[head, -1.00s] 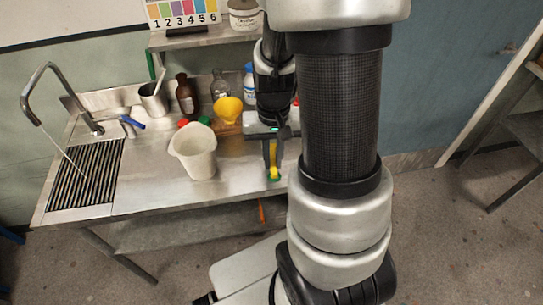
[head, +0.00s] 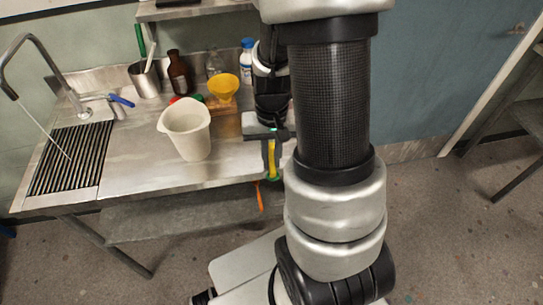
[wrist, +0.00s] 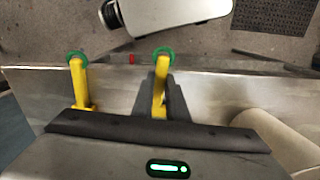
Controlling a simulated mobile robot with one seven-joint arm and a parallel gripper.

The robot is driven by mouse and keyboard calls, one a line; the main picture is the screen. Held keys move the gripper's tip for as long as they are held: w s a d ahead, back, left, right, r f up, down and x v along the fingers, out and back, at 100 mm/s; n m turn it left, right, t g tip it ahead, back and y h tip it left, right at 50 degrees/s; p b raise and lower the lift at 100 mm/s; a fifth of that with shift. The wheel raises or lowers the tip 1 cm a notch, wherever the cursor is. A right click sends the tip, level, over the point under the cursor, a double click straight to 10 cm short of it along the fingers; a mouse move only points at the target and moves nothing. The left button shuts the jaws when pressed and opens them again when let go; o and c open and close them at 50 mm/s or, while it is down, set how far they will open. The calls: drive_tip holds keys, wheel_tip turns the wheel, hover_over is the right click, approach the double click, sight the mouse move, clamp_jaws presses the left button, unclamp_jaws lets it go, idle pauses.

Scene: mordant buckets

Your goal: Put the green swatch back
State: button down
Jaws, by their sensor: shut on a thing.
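My gripper (wrist: 163,100) is near the front edge of the steel bench, right of the white pitcher. Its dark fingers are shut on a narrow yellow piece with a round green end (wrist: 162,54), which I take to be the green swatch. It points down in the head view (head: 272,160). A second yellow piece with a green ring (wrist: 80,85) shows left of it in the wrist view. I cannot tell what holds that piece; its base is partly hidden by my gripper.
The white pitcher (head: 188,140) stands on the bench. Behind it are a yellow funnel (head: 223,87), a brown bottle (head: 179,75) and a metal cup (head: 146,83). A ribbed drainboard (head: 72,158) is at left. The bench front between drainboard and pitcher is clear.

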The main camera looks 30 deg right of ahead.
drive_tip(key=c, duration=1.7)
unclamp_jaws()
drive_tip(key=shift+o, duration=0.2)
wheel_tip(320, 180, up, 18)
drive_tip(key=p, duration=0.2)
drive_tip(key=shift+f+p, duration=0.25)
drive_tip(key=shift+p, duration=0.05)
drive_tip(key=shift+w, duration=0.1)
drive_tip(key=s+a+r+n+t+p, duration=0.2)
drive_tip(key=s+a+r+t, duration=0.1)
drive_tip(key=r, duration=0.4)
drive_tip(key=s+a+r+n+t+p, duration=0.2)
drive_tip(key=s+a+r, duration=0.2)
drive_tip(key=r, duration=0.3)
drive_tip(key=shift+s+a+t, duration=0.15)
drive_tip(key=shift+a+t, duration=0.25)
drive_tip(key=shift+a, duration=0.45)
